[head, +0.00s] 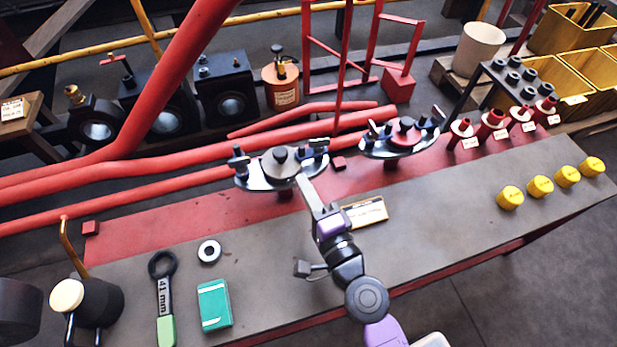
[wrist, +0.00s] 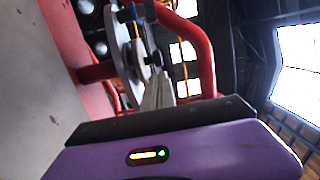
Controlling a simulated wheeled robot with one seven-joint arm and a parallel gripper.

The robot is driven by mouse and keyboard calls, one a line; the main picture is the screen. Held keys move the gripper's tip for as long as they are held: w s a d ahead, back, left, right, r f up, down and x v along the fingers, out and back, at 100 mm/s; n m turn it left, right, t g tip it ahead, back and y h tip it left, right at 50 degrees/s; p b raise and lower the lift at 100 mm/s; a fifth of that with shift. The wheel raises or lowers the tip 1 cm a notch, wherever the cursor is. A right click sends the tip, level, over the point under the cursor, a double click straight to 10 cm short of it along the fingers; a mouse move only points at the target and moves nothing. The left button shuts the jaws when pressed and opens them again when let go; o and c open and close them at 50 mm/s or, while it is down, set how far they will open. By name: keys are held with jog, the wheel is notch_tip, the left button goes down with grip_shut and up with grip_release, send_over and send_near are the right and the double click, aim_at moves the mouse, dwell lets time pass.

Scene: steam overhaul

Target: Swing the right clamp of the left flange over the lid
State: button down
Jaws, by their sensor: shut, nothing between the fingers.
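The left flange (head: 258,184) is a pale metal disc on the red strip of the bench, with a dark-knobbed lid (head: 281,162) at its middle. Its left clamp (head: 240,164) is a dark upright piece at the left rim. Its right clamp (head: 319,146) is a dark piece at the right rim; how far it lies over the lid is unclear. My gripper (head: 304,178) is shut and empty at the flange's front right, partly covering the rim. In the wrist view, the shut fingers (wrist: 158,92) point at the flange (wrist: 120,45), seen edge-on; whether they touch is unclear.
A second flange (head: 398,148) with clamps stands to the right. A small plate (head: 365,213) lies right of my arm. A wrench (head: 164,295), a ring (head: 209,251) and a green box (head: 214,305) lie at left. Red pipes (head: 190,155) run behind.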

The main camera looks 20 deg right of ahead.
jog(key=s+a+b, duration=0.1)
jog(key=s+a, duration=0.3)
jog(key=s, duration=0.1)
jog(key=shift+s, duration=0.25)
jog(key=shift+a, duration=0.1)
dwell(0.3)
jog(key=s+d+r+n+g, duration=0.15)
jog(key=s+d+n, duration=0.35)
jog(key=s+n, duration=0.55)
jog(key=s+d+r+n+g, duration=0.15)
jog(key=s+d+n, duration=0.5)
jog(key=s, duration=0.75)
notch_tip(320, 180, up, 16)
jog(key=a+p, duration=0.1)
jog(key=p, duration=1.3)
jog(key=shift+f+n+h+p, duration=0.15)
jog(key=shift+n+h+p, duration=0.15)
jog(key=shift+p, duration=0.1)
